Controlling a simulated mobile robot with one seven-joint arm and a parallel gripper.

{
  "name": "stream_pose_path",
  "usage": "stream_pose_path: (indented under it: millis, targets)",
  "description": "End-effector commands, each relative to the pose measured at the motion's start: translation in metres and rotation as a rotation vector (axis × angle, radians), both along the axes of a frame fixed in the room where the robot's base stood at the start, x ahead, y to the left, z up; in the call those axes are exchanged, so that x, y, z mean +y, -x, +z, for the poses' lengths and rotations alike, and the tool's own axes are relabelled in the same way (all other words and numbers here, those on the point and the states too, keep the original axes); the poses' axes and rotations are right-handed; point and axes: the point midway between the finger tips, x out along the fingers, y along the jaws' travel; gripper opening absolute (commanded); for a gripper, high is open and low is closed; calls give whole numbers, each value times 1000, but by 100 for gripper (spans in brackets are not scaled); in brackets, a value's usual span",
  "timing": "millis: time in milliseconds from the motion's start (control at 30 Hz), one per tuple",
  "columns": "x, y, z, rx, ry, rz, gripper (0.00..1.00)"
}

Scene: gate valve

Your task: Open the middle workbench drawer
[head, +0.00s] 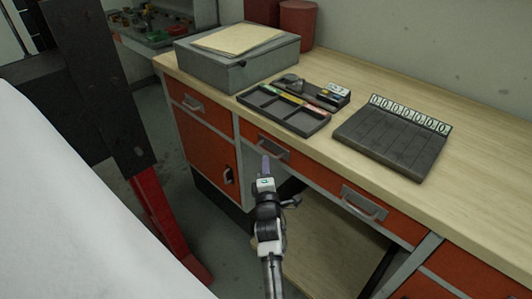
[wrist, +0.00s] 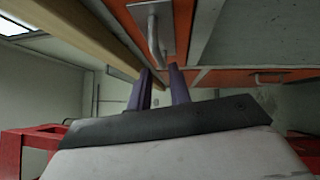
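The wooden-topped workbench (head: 330,158) has a row of orange drawers, and their fronts look flush. The drawer nearest my gripper has a grey bar handle (head: 272,149) in the head view. My gripper (head: 265,160) is just in front of it, slightly left and below the handle's middle. In the wrist view, my gripper's two purple fingers (wrist: 160,70) stand apart, with a gap between them. The bar handle (wrist: 154,40) on its metal plate lines up with that gap. I cannot tell whether the fingertips touch or straddle the bar.
Other drawer handles are to the left (head: 190,103) and right (head: 365,204). An orange cupboard door (head: 205,150) is below left. A grey box (head: 237,62), a compartment tray (head: 285,112) and a dark numbered rack (head: 392,138) stand on the bench. Open space lies under the bench.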

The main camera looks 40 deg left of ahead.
Motion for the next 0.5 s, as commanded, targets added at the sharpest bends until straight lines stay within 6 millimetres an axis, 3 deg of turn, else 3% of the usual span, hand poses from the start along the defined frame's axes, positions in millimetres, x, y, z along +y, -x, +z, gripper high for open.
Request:
stream_pose_path:
  millis: [500]
  targets:
    - [38, -44, 8, -3, 1, -1, 20]
